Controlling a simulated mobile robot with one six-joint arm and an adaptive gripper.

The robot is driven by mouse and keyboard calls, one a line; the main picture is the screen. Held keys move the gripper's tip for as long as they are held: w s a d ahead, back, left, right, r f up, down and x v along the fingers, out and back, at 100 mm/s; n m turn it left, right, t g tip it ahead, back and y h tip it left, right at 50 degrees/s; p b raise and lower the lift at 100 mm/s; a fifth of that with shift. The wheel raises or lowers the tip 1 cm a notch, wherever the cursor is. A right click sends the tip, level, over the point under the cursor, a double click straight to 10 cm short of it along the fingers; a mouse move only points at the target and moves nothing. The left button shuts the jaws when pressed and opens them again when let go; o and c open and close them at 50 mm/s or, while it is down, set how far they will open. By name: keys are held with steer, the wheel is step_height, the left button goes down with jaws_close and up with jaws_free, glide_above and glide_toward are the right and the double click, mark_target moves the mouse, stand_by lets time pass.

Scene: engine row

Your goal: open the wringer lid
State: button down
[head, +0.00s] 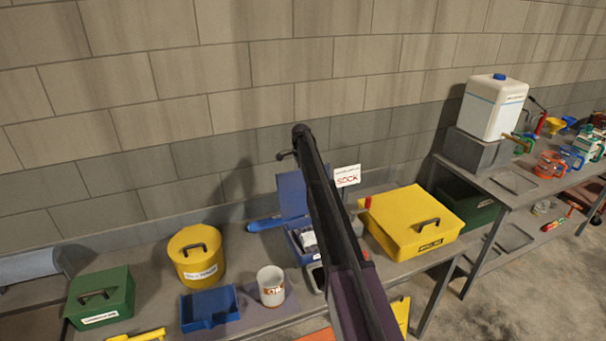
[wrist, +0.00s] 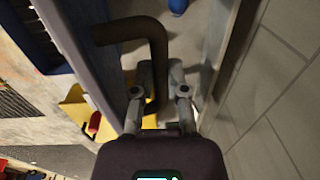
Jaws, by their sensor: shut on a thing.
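A blue box (head: 300,240) stands on the bench, partly hidden behind my arm. Its blue lid (head: 292,192) stands up steeply at the back of the box, so the box is open at the top. I take this as the wringer lid; no wringer label is readable. In the wrist view, the lid (wrist: 78,50) shows nearly edge-on at the left. A dark bent handle (wrist: 157,45) sticks out from it towards the wall. My gripper (wrist: 157,90) is shut on this handle.
A yellow box (head: 405,225) with a handle stands right of the blue box, beside a "SOCK" sign (head: 347,176). A yellow canister (head: 197,255), blue tray (head: 208,310) and white mug (head: 271,285) stand left. The block wall (wrist: 275,110) is close behind the gripper.

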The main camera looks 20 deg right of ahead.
steer(key=shift+w, duration=0.55)
steer(key=c, duration=0.7)
jaws_free()
steer(key=shift+w, duration=0.1)
steer(key=shift+o, duration=0.2)
steer(key=shift+w+f, duration=0.1)
steer(key=shift+f, duration=0.15)
steer(key=shift+s, duration=0.2)
